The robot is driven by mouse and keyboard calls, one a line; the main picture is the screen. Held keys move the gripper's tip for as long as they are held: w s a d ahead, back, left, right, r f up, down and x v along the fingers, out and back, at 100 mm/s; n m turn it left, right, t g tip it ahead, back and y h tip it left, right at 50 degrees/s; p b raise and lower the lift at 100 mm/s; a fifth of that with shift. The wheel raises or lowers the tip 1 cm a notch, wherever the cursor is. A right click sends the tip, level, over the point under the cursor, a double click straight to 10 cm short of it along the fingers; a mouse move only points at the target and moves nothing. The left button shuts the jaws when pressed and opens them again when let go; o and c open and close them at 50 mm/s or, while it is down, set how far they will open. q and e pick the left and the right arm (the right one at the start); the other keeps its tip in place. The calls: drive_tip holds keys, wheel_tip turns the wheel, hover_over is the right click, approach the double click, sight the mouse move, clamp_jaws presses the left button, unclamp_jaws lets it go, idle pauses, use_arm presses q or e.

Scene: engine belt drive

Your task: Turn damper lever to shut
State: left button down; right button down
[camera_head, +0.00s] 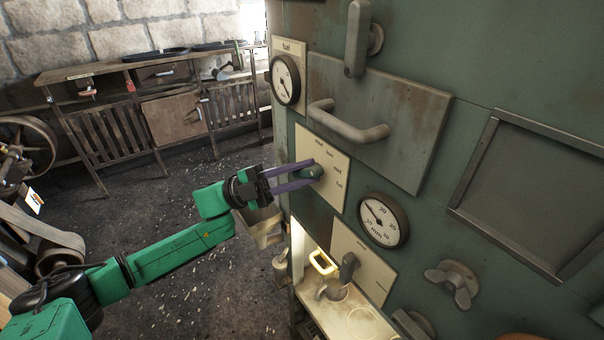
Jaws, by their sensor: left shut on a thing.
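My left gripper (300,178) reaches in from the left, its purple fingers closed on a small green-grey knob (315,171). The knob is on a cream plate (338,195) with small words around it, too small to read surely. A dark lever (348,266) stands on a lower cream plate (374,282), apart from my gripper. I cannot tell from the labels which one is the damper lever. My right gripper is not in view.
A fuel gauge (285,80), a second gauge (384,220), a door handle (348,128) and a wing knob (453,283) stick out from the green panel (475,60). A lit shelf with a yellow-handled item (323,262) is below. A workbench (150,100) stands behind; floor between is open.

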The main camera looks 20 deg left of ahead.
use_arm(q)
drive_tip(key=n+t, duration=0.1)
drive_tip(key=n+h, duration=0.1)
drive_tip(key=shift+f+n+t+b, duration=0.2)
drive_tip(key=shift+n+t+b, duration=0.2)
drive_tip(key=n+t, duration=0.3)
drive_tip(key=n, duration=0.1)
drive_tip(key=shift+s+r, duration=0.1)
drive_tip(key=n+t, duration=0.3)
drive_tip(key=n+t+y+p, duration=0.1)
drive_tip(key=n+t, duration=0.2)
drive_tip(key=n, duration=0.1)
drive_tip(key=shift+d+y, duration=0.1)
drive_tip(key=shift+y, duration=0.2)
drive_tip(key=shift+n+t+y+p, duration=0.5)
drive_tip(key=shift+n+t+y, duration=0.7)
drive_tip(key=shift+n, duration=0.55)
drive_tip(key=shift+n+t+y+p, duration=0.45)
drive_tip(key=shift+n+t+y, duration=0.45)
drive_tip(key=shift+n+t, duration=0.75)
drive_tip(key=shift+n, duration=0.4)
drive_tip(key=c, duration=0.7)
unclamp_jaws()
